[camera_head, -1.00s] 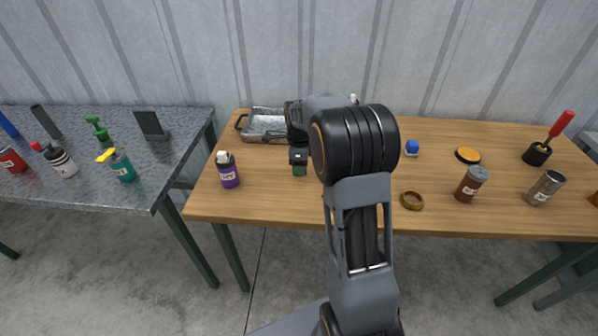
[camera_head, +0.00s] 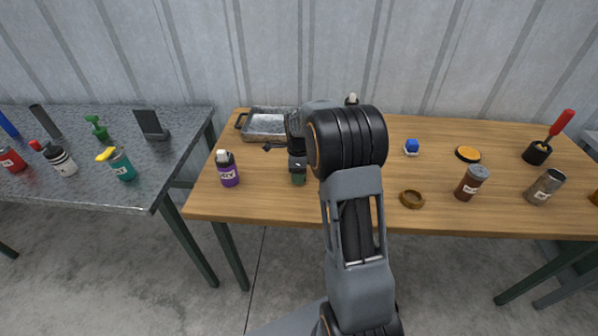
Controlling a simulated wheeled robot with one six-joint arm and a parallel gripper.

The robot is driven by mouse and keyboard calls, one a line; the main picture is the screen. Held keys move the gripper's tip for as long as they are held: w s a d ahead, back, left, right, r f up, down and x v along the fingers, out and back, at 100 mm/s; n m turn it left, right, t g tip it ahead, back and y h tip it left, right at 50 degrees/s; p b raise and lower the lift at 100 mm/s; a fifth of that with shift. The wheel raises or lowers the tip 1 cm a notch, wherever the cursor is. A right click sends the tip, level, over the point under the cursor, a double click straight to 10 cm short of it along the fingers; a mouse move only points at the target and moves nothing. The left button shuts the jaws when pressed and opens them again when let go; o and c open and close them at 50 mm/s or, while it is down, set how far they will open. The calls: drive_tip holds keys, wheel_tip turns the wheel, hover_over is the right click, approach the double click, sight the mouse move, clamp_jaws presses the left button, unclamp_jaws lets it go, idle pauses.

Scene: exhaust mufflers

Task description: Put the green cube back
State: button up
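My gripper (camera_head: 298,168) points down over the left half of the wooden table, just right of the purple bottle. A small dark green block, seemingly the green cube (camera_head: 299,180), shows directly under it, between its fingertips. The gripper appears shut on the cube, though the fingers are small and dark here. I cannot tell whether the cube touches the tabletop. My arm hides the table's middle behind and to the right of it.
On the wooden table (camera_head: 300,208), a metal tray (camera_head: 265,125) stands behind left and a purple bottle (camera_head: 228,170) stands left. A blue cube (camera_head: 411,147), brown ring (camera_head: 411,199) and brown jar (camera_head: 471,183) are right of my arm. The front-left surface is clear.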

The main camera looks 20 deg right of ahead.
drive_tip(key=o, duration=0.3)
drive_tip(key=shift+o, duration=0.2)
wheel_tip(320, 180, up, 12)
drive_tip(key=shift+f+p, duration=0.1)
drive_tip(key=shift+p, duration=0.25)
drive_tip(key=s+a+n+t, duration=0.1)
drive_tip(key=s+a+n, duration=0.4)
drive_tip(key=s+n, duration=0.6)
drive_tip(key=s+a+n+t, duration=0.2)
drive_tip(key=s+a+n, duration=0.3)
drive_tip(key=s+n, duration=0.6)
drive_tip(key=shift+a+n, duration=0.35)
drive_tip(key=shift+n, duration=0.65)
